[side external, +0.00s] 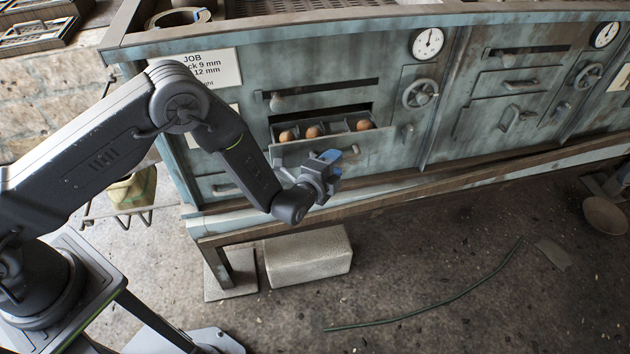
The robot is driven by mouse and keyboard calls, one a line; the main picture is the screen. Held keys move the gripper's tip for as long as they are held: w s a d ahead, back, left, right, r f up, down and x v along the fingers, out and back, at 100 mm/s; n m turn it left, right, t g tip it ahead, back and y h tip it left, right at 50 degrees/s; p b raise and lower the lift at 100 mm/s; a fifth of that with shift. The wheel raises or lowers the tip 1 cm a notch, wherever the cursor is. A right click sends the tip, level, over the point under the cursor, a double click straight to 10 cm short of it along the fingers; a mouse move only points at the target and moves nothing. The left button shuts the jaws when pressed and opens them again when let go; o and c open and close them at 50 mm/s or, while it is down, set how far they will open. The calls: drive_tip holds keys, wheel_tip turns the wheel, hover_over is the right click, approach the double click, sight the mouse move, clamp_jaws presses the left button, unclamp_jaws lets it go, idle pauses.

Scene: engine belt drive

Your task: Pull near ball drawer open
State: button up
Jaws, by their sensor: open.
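The near ball drawer (350,148) stands partly out of the blue-green cabinet front. Its dividers show, and brown balls (313,132) sit in separate compartments. My gripper (327,158) is in front of the drawer's lower left part, with blue on its fingers. It is open, and nothing shows between its fingers. I cannot tell whether the fingers touch the drawer.
A slot with a knob (277,102) is above the drawer. A handwheel (420,92) and a gauge (427,43) are to the right. A wooden ledge (400,193) runs below the cabinet. A pale block (308,256) and a green hose (430,309) lie on the floor.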

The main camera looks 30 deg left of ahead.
drive_tip(key=s+r, duration=0.1)
drive_tip(key=s, duration=1.1)
drive_tip(key=shift+r, duration=0.35)
drive_tip(key=shift+w+a+r, duration=0.1)
drive_tip(key=a+r+n+g+h, duration=0.1)
drive_tip(key=a+r+n+g, duration=0.25)
drive_tip(key=r, duration=0.55)
drive_tip(key=a+r+n+g+h, duration=0.15)
drive_tip(key=r+n, duration=0.35)
drive_tip(key=r, duration=0.5)
drive_tip(key=s+a+r+n+g+y, duration=0.1)
drive_tip(key=s+a+r+n+g, duration=0.1)
drive_tip(key=s+a, duration=0.2)
drive_tip(key=s+a+r+n+g, duration=0.2)
drive_tip(key=s+a+r+n, duration=0.1)
drive_tip(key=s, duration=0.8)
drive_tip(key=s+a+r+n+g+y, duration=0.1)
drive_tip(key=s+a+r+n, duration=0.2)
drive_tip(key=s, duration=0.5)
drive_tip(key=shift+a+r+g+y, duration=0.2)
drive_tip(key=shift+a+g+y, duration=0.2)
drive_tip(key=shift+a, duration=0.45)
